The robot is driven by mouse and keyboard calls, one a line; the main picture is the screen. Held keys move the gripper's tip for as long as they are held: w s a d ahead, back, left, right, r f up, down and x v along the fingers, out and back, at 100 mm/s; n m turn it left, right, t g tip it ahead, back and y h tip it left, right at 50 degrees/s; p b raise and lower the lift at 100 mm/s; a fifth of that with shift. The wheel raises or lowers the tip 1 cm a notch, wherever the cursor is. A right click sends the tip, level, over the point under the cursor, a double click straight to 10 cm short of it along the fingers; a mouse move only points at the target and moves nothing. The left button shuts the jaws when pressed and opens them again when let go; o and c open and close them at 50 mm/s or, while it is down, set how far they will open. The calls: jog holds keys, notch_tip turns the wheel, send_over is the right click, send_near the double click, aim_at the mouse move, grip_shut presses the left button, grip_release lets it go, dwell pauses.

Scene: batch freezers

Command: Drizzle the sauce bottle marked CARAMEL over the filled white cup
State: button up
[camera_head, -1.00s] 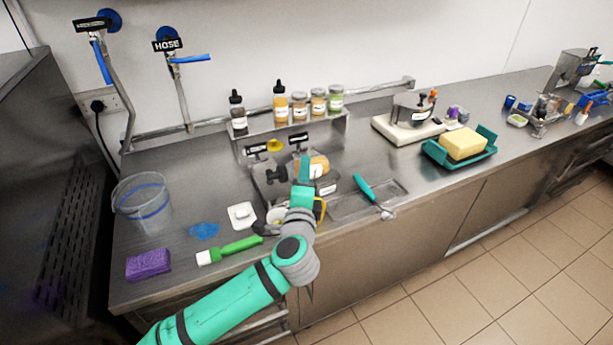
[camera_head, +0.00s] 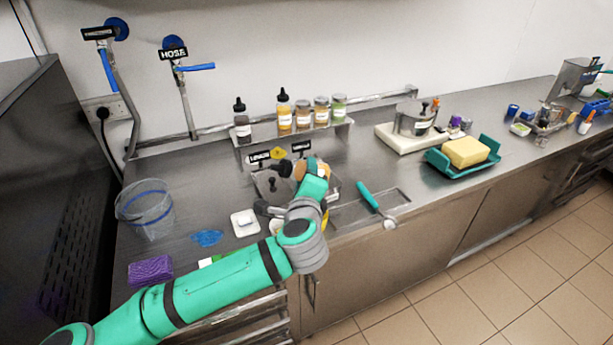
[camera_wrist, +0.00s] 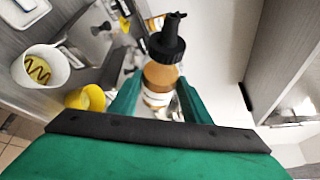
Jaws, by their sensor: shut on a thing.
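My gripper (camera_wrist: 155,100) is shut on a caramel-brown sauce bottle (camera_wrist: 160,76) with a black nozzle cap and a white label. The label is too small to read. In the head view the bottle (camera_head: 302,168) is tipped well over, its black cap to the left, above the machine at the counter's middle. The white cup (camera_wrist: 24,73) stands at the left of the wrist view, apart from the bottle. In the head view my arm hides most of the cup.
A yellow container (camera_wrist: 84,100) is close to the cup in the wrist view. Several bottles and jars stand on the back shelf (camera_head: 262,133). A white square dish (camera_head: 245,222), a clear bucket (camera_head: 146,208) and a purple sponge (camera_head: 150,270) are on the left. A teal-handled scoop (camera_head: 369,196) lies to the right.

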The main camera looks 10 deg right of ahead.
jog(key=shift+d+r+m+g+y, duration=0.15)
jog(key=shift+r+m+g+y, duration=0.3)
jog(key=shift+r+m, duration=0.4)
jog(key=shift+w+r+m+g+y, duration=0.25)
jog(key=shift+r+m+g+y, duration=0.15)
jog(key=shift+m, duration=0.25)
jog(key=shift+s+d, duration=0.15)
jog(key=shift+d, duration=0.1)
jog(key=shift+a, duration=0.45)
jog(key=shift+a+r+m+y, duration=0.1)
jog(key=shift+r+m+y, duration=0.1)
jog(key=shift+m+y, duration=0.1)
jog(key=m+y, duration=0.1)
jog(key=r+m+g+y, duration=0.1)
jog(key=m, duration=0.1)
jog(key=shift+d+r+g, duration=0.15)
jog(key=shift+d+g, duration=0.1)
jog(key=shift+d, duration=0.1)
jog(key=shift+s+r+m+g+y, duration=0.15)
jog(key=shift+m+g+y, duration=0.15)
jog(key=shift+m+y, duration=0.55)
jog(key=shift+a, duration=0.1)
jog(key=shift+w, duration=0.2)
